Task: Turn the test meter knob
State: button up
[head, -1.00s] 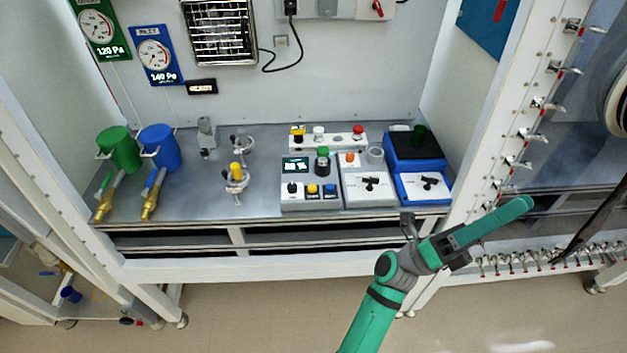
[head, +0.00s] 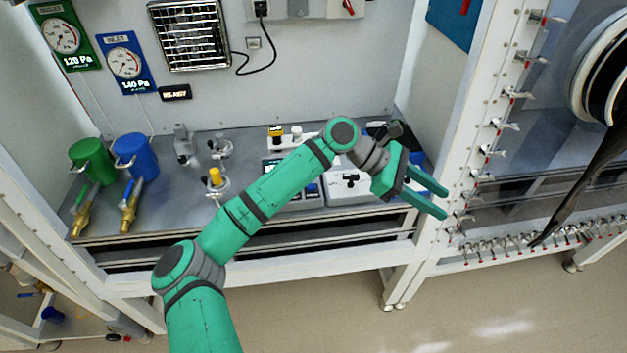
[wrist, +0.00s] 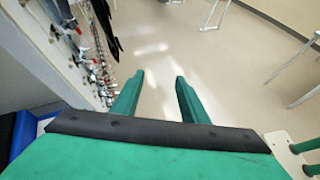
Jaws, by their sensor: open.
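My gripper (head: 443,201) is open and empty at the front right of the bench, by the white frame post. Its two green fingers also show in the wrist view (wrist: 160,78), parted, with only floor between and beyond them. A pale box (head: 345,193) with a black knob (head: 350,181) stands on the bench, left of my gripper and apart from it. Another box with a dark display (head: 270,168) is mostly hidden behind my arm. I cannot tell which box is the test meter. A blue unit at the right is largely covered by my gripper and wrist.
The white frame post (head: 428,215) with a row of clamps (head: 497,125) stands close to my gripper. Green (head: 91,160) and blue (head: 132,155) cylinders with brass valves are at the bench's left. A yellow-topped fitting (head: 215,178) stands near my arm. The floor in front is open.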

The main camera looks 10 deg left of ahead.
jog(key=w+a+f+t+y, duration=0.1)
jog(key=w+a+f+y, duration=0.15)
jog(key=a, duration=0.65)
jog(key=w+a+f+t+y, duration=0.1)
jog(key=w+a+y, duration=0.3)
jog(key=a, duration=0.5)
jog(key=a+r+y, duration=0.2)
jog(key=a+y, duration=0.1)
jog(key=a, duration=0.7)
jog(key=a+r+y, duration=0.3)
jog(key=a, duration=0.8)
jog(key=shift+t, duration=0.4)
jog(key=f, duration=0.7)
jog(key=w+f, duration=0.1)
jog(key=f, duration=0.2)
jog(key=shift+d+f, duration=0.15)
jog(key=shift+f, duration=0.25)
grip_shut()
